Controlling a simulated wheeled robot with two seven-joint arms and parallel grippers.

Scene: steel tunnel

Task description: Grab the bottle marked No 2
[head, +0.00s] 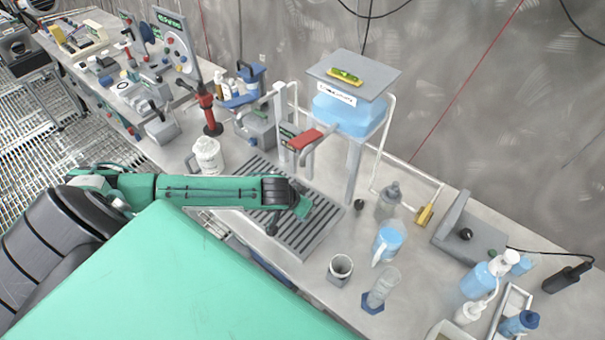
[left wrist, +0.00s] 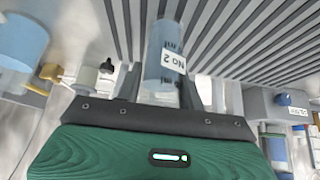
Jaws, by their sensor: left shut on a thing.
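My left gripper (left wrist: 162,80) has its dark fingers on both sides of a clear bottle (left wrist: 165,48) with blue liquid, shut on it. Its white label reads "No 2", upside down in the left wrist view. Slats of the drain grate (left wrist: 245,35) show behind the bottle. In the head view my left arm reaches over the grate (head: 320,235), with the left gripper (head: 285,213) above it. The bottle cannot be made out there, hidden by the arm. Whether it touches the grate is unclear. My right gripper is not in view.
A white jug (head: 207,157) stands left of the grate. A grey cup (head: 340,268), a clear cylinder (head: 383,285) and a blue-filled beaker (head: 387,243) stand to its right. A blue tank (head: 348,112) on a stand is behind. A grey device (head: 468,235) stands further right.

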